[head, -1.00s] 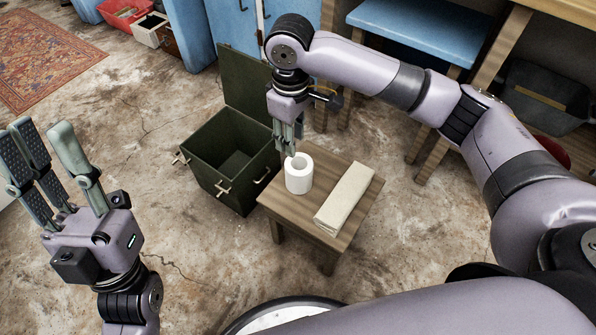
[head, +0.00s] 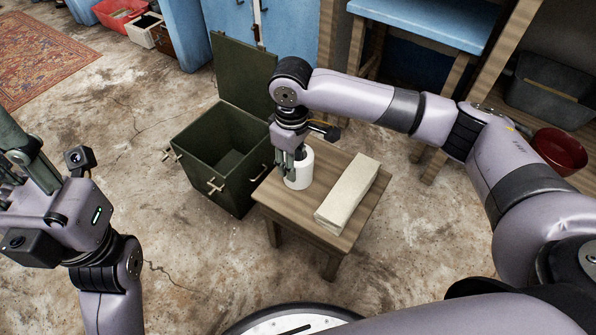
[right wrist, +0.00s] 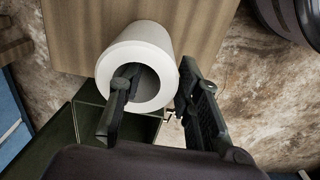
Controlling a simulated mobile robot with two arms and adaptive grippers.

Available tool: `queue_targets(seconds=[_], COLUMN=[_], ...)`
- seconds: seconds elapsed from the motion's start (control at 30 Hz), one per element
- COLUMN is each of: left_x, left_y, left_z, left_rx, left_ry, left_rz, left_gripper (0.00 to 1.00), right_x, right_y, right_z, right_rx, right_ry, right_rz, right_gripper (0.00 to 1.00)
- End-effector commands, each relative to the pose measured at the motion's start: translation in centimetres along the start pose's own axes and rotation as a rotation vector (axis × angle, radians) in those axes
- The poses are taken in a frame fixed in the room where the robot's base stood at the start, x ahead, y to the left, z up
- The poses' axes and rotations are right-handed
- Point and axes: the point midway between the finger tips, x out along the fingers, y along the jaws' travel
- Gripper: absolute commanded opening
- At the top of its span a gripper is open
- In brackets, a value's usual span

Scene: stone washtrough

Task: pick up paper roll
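The white paper roll (head: 301,178) stands upright on a small wooden stool (head: 270,196), its upper left side partly hidden by my right gripper. My right gripper (head: 287,173) points down at the roll. In the right wrist view the roll (right wrist: 150,52) shows its open end; one finger reaches into its hole and the other is outside its wall, with a gap visible. So my right gripper (right wrist: 160,92) is open around the roll's wall. My left gripper (head: 20,160) is at the left edge, away from the stool, its fingers spread and partly cut off.
A folded cream cloth (head: 347,192) lies on the stool, right of the roll. An open dark green box (head: 205,181) stands on the floor just left of the stool. A blue-topped table (head: 430,22) and a red bowl (head: 560,152) are at the right.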

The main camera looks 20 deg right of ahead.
Motion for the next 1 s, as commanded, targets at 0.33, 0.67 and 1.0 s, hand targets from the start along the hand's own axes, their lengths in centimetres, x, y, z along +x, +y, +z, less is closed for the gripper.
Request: queue_targets(seconds=[0.33, 0.67, 1.0], left_x=[0.59, 0.56, 0.54], left_y=[0.11, 0.12, 0.13], left_z=[-0.13, -0.13, -0.12], left_rx=[0.004, 0.004, 0.004], left_ry=[0.033, 0.033, 0.033], left_rz=[0.014, 0.014, 0.014], left_gripper=[0.31, 0.31, 0.31], right_x=[1.67, 1.66, 1.66], right_y=[0.00, -0.02, -0.02], right_z=[0.01, 0.02, 0.02], right_rx=[-0.001, -0.001, -0.001], right_ry=[0.000, 0.000, 0.000], right_rz=[0.001, 0.001, 0.001], right_gripper=[0.31, 0.15, 0.00])
